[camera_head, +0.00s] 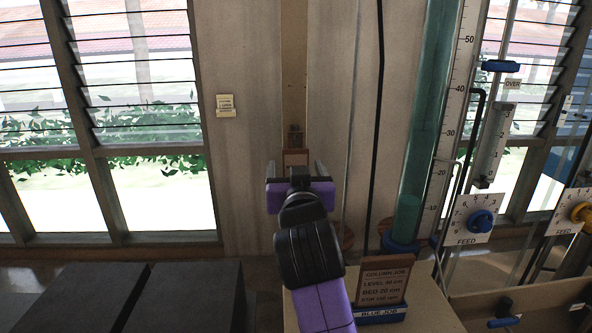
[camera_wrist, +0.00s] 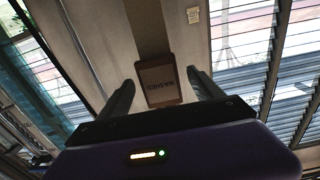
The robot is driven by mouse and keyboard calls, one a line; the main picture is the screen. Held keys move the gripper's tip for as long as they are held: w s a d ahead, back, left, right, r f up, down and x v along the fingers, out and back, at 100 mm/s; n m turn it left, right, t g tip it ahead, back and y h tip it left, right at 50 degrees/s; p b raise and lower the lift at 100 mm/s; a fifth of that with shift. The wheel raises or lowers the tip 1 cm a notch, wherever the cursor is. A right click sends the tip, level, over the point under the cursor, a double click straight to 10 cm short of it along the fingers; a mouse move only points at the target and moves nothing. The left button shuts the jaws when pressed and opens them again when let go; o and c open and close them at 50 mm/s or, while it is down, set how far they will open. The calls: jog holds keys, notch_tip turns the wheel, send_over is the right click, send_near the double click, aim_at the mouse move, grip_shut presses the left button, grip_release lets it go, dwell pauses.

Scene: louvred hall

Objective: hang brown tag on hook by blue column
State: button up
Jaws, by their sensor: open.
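A small brown tag (camera_head: 296,157) is at the lower part of a wooden post on the wall, just beyond my gripper (camera_head: 296,170). The wrist view shows the tag (camera_wrist: 158,80) with a line of dark lettering, upside down, in the gap between my two fingers. My gripper (camera_wrist: 163,90) is open, one finger on each side of the tag, with a visible gap on both sides. A small dark fitting (camera_head: 294,134) shows just above the tag; whether it is a hook is unclear. The blue-green column (camera_head: 430,110) stands to the right, with a blue base collar (camera_head: 401,243).
FEED dials (camera_head: 482,222) and pipes crowd the right. A dark box (camera_head: 180,298) is at lower left. Louvred windows (camera_head: 140,70) and a wall note (camera_head: 226,105) are at left.

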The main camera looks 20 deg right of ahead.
jog(key=v, duration=0.7)
jog(key=shift+p, duration=0.3)
jog(key=b+v, duration=0.2)
jog(key=v, duration=0.5)
jog(key=shift+s, duration=0.4)
jog(key=shift+a, duration=0.15)
